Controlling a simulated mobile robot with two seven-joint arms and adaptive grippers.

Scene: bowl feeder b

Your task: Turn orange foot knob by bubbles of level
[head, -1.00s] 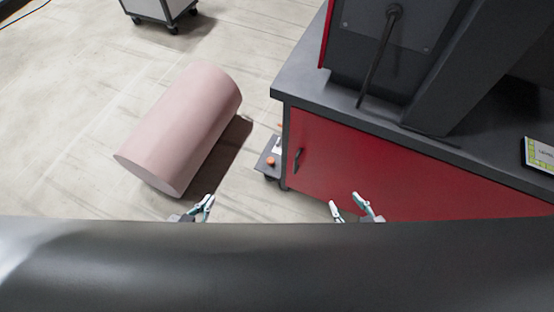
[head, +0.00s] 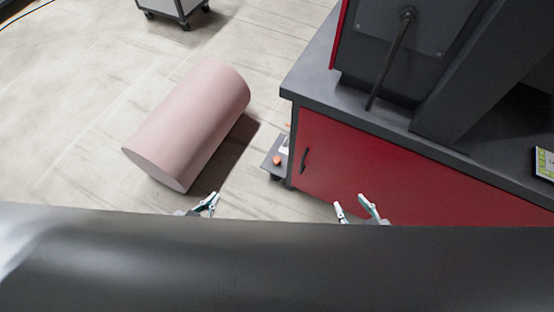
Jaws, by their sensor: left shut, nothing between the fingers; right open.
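A small orange knob (head: 277,160) sits on a low dark plate (head: 268,168) beside the left end of the red cabinet. A second orange spot (head: 288,127) shows behind it, partly hidden by the cabinet. A small white item (head: 284,146) lies between them, too small to make out. I cannot identify a level or its bubbles. My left gripper (head: 213,203) is shut and empty, below and left of the knob in the picture. My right gripper (head: 351,205) is open and empty in front of the red cabinet face. Both are apart from the knob.
The red cabinet (head: 400,170) with a dark top fills the right side, carrying a dark machine (head: 395,45). A yellow-green and white panel (head: 545,164) shows at the right edge. A pink cylinder (head: 190,125) lies on the floor at left. A wheeled cart (head: 178,8) stands behind.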

